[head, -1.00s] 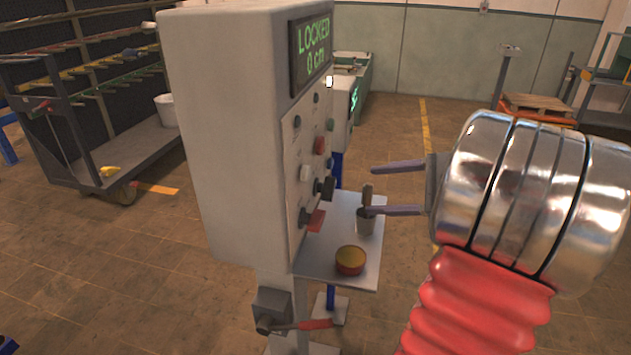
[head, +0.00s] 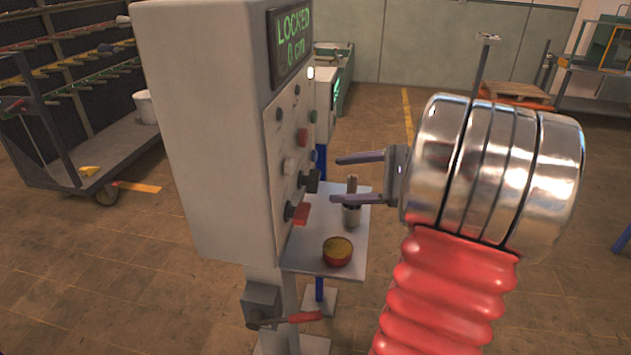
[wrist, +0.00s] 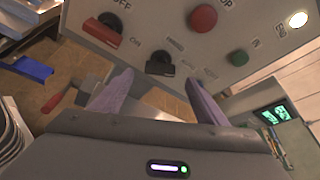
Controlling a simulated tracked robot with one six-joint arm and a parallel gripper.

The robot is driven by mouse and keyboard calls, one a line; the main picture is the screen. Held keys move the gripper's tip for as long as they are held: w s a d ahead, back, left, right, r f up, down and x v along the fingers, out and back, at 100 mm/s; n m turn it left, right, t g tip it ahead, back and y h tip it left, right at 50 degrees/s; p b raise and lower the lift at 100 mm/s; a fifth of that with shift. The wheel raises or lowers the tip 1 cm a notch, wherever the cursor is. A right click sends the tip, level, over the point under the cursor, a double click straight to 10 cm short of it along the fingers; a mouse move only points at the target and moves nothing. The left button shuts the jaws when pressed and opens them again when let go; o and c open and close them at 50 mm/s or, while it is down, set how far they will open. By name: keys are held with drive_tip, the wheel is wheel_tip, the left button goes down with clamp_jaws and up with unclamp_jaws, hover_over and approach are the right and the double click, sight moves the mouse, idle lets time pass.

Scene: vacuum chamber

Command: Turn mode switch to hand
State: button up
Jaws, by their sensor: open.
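A grey control cabinet (head: 205,130) stands at centre left in the head view, with a green "LOCKED 0 cm" display (head: 292,38). Its front carries a black-handled switch (head: 309,182), which also shows in the wrist view (wrist: 160,64) with small, partly blurred labels around it; it looks like the mode switch. A red-handled switch (wrist: 103,32) with an "OFF" label sits beside it. My gripper (head: 336,179) is open and empty, its fingers pointing at the panel, just short of the black switch. In the wrist view the black handle lies ahead, between the finger directions (wrist: 155,85).
A red-handled lever (head: 290,318) sits low on the stand. The wrist view shows a red button (wrist: 204,18) and a green button (wrist: 238,58). A trolley (head: 100,150) stands left.

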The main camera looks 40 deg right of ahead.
sight(316, 180)
drive_tip(key=x, duration=0.8)
drive_tip(key=c, duration=1.1)
